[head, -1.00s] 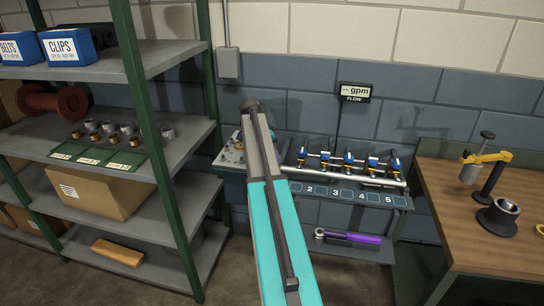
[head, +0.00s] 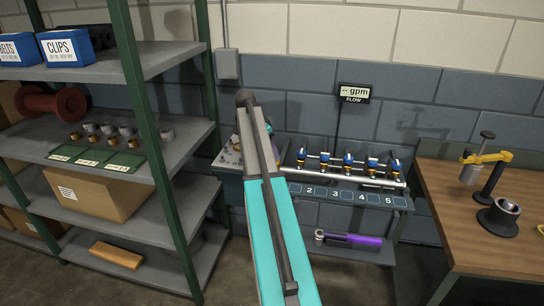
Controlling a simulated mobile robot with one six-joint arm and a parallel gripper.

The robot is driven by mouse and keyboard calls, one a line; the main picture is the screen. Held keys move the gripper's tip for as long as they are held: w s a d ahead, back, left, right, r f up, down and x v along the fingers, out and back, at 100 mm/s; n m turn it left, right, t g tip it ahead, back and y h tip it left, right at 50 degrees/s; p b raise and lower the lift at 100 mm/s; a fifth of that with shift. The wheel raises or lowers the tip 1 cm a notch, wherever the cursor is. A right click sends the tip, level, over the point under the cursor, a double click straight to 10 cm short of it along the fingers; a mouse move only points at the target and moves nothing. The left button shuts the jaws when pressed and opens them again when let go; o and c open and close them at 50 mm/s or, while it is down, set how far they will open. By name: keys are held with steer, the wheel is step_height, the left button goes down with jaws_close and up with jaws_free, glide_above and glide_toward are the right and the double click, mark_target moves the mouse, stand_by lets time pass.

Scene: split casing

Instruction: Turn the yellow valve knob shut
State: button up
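A row of small blue-bodied valves (head: 347,160) stands along a silver pipe (head: 345,179) on the grey bench by the back wall. Numbered labels (head: 347,194) run along the bench front; 2 to 5 are readable. Small yellowish bits show on the valves, but they are too small for me to tell which is the yellow knob or how it is turned. My cyan and grey arm rises from the bottom middle and covers the left part of the bench. I cannot see my gripper.
A flow display (head: 354,92) on the wall shows dashes and "gpm". A purple-handled tool (head: 352,240) lies on the lower shelf. A shelving unit (head: 190,162) stands left. A wooden table (head: 485,235) at right holds a yellow-armed stand (head: 490,157) and a dark round fixture (head: 499,215).

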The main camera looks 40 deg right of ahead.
steer(key=s+b+v, duration=0.1)
steer(key=b+v, duration=0.1)
steer(key=v, duration=0.8)
steer(key=shift+w, duration=0.35)
